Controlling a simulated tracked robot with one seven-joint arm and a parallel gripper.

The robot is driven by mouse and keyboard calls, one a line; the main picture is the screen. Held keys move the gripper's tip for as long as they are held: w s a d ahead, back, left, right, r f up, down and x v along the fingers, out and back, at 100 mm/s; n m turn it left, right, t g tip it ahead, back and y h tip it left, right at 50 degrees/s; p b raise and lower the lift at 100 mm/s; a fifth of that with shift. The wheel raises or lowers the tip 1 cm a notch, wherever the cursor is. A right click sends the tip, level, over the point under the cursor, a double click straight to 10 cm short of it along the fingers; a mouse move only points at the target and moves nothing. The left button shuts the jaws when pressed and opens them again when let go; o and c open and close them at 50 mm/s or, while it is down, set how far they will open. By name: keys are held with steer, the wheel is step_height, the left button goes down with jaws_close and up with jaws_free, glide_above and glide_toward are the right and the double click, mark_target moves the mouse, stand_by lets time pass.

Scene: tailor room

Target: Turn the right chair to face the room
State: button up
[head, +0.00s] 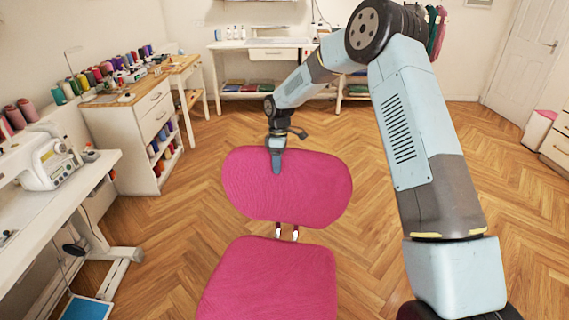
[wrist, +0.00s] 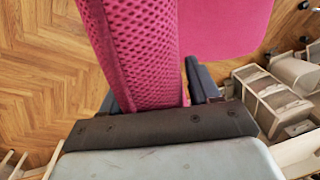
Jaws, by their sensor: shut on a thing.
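A pink chair stands in front of me in the head view, with its backrest (head: 290,186) on the far side and its seat (head: 270,280) nearer to me. Two short supports join backrest and seat. My gripper (head: 277,163) is shut on the top edge of the backrest, left of its middle. In the wrist view the mesh backrest (wrist: 130,50) runs between the two dark fingers of my gripper (wrist: 160,95), and the pink seat (wrist: 222,25) shows beyond it. The chair's base is hidden. No second chair is in view.
A white sewing table (head: 50,190) with a sewing machine (head: 50,165) stands at the left. A thread cabinet (head: 135,120) is behind it. Another table (head: 265,43) is along the back wall. Wooden floor (head: 190,240) is clear around the chair.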

steer(key=shift+s+f, duration=0.1)
steer(key=o, duration=1.4)
steer(key=shift+o, duration=0.2)
steer(key=r, duration=0.4)
steer(key=w+r, duration=0.1)
steer(key=r, duration=0.4)
steer(key=w+r, duration=0.1)
steer(key=r, duration=0.3)
steer(key=shift+d+r, duration=0.1)
steer(key=shift+r, duration=0.2)
